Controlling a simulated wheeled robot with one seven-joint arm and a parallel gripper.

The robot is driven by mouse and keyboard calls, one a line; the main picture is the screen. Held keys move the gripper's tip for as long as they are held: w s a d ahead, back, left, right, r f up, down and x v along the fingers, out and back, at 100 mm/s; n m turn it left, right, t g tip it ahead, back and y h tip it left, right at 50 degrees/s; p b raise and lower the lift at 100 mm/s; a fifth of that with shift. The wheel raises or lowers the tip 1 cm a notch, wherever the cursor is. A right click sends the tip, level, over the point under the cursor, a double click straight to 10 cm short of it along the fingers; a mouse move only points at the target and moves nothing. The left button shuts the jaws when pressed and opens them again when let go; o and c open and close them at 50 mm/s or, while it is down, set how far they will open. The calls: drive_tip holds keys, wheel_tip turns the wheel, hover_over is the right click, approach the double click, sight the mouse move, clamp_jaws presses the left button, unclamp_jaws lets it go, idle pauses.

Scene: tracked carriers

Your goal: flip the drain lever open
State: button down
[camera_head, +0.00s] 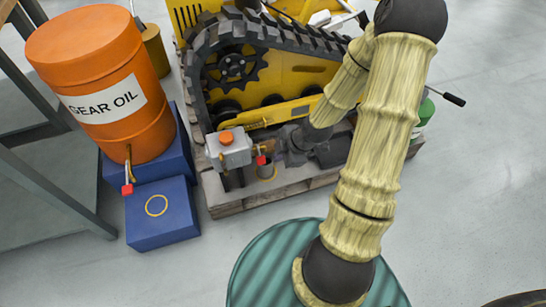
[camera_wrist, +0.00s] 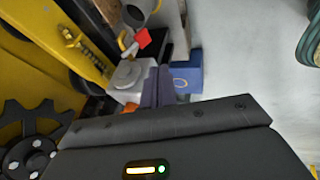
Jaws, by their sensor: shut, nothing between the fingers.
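A small grey tank (camera_head: 235,152) with an orange cap stands at the front of the tracked machine in the head view. A red lever (camera_head: 261,160) sits on its right side, above a small open cup (camera_head: 266,170). In the wrist view the red lever (camera_wrist: 143,38) shows just beyond the grey tank (camera_wrist: 132,78). My dark gripper (camera_head: 284,150) is just right of the lever in the head view. In the wrist view its fingers (camera_wrist: 158,86) are shut and empty, overlapping the tank's edge. I cannot tell whether they touch anything.
The yellow tracked machine (camera_head: 285,75) rests on a wooden pallet (camera_head: 235,200) behind the gripper. An orange gear oil drum (camera_head: 100,60) with a red-handled tap (camera_head: 127,188) stands left on blue blocks (camera_head: 165,220). A green ribbed drum (camera_head: 265,265) is in front. Grey floor lies between.

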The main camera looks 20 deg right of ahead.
drive_tip(key=b, duration=0.6)
approach(261, 163)
wheel_tip(261, 163, down, 3)
drive_tip(key=s+a, duration=0.2)
drive_tip(key=w, duration=0.1)
drive_tip(key=w+f+b, duration=0.2)
drive_tip(key=w, duration=0.1)
drive_tip(key=shift+a, duration=0.1)
drive_tip(key=shift+w+f+p, duration=0.15)
drive_tip(key=shift+f+p, duration=0.2)
drive_tip(key=shift+p, duration=0.55)
drive_tip(key=shift+f, duration=0.3)
drive_tip(key=shift+r, duration=0.1)
